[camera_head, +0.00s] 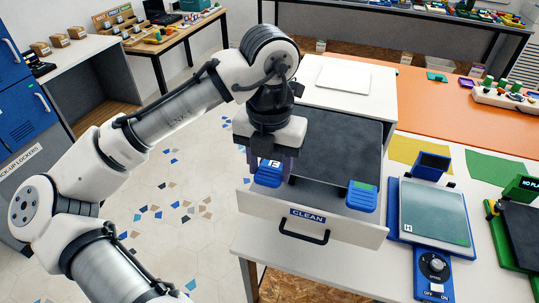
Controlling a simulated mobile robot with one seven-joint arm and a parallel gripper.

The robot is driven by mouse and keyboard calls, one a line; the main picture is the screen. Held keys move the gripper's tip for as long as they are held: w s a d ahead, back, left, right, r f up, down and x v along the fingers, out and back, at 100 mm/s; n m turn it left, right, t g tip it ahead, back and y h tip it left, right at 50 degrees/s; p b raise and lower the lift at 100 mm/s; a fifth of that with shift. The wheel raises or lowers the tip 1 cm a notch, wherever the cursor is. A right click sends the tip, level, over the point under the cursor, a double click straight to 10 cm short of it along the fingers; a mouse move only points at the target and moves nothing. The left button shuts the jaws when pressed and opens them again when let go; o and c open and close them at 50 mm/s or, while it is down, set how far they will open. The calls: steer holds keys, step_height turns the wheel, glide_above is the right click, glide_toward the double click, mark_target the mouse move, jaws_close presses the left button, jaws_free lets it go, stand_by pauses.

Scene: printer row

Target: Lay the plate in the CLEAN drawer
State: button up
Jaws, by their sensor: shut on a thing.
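A dark square plate (333,142) with blue grip tabs at its near corners is over the open drawer (262,205) labelled CLEAN. The near left tab (268,175) is beside a small label that I cannot read surely. My gripper (273,162) is shut on the plate at its left side, pointing down; its fingertips are partly hidden. The plate looks roughly level and covers most of the drawer's inside. I cannot tell whether it touches the drawer floor. The drawer's white front with its black handle faces the near side.
A white cabinet (343,98) stands behind the drawer, with a flat white panel (343,79) on top. A blue device with a glassy bed (433,213) and knob stands to the right, and a green one (520,225) beyond it. Tiled floor lies open to the left.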

mark_target(276, 160)
step_height(276, 160, down, 4)
steer(key=b, duration=0.3)
steer(key=shift+w+d+r, duration=0.15)
steer(key=shift+w+r, duration=0.05)
steer(key=shift+w, duration=0.35)
steer(key=shift+w+d+r, duration=0.15)
steer(key=shift+w, duration=0.35)
steer(key=shift+w+d+f+b, duration=0.1)
steer(key=shift+w+f+b, duration=0.1)
steer(key=shift+f+b, duration=0.75)
steer(key=shift+b, duration=0.1)
steer(key=shift+w+d+r+p, duration=0.2)
steer(key=shift+w+r+p, duration=0.1)
steer(key=shift+w+p, duration=0.4)
steer(key=shift+w+d, duration=0.15)
steer(key=shift+w, duration=0.1)
steer(key=shift+f, duration=0.4)
steer(key=shift+f+p, duration=0.2)
steer(key=shift+p, duration=0.2)
steer(key=o, duration=1.4)
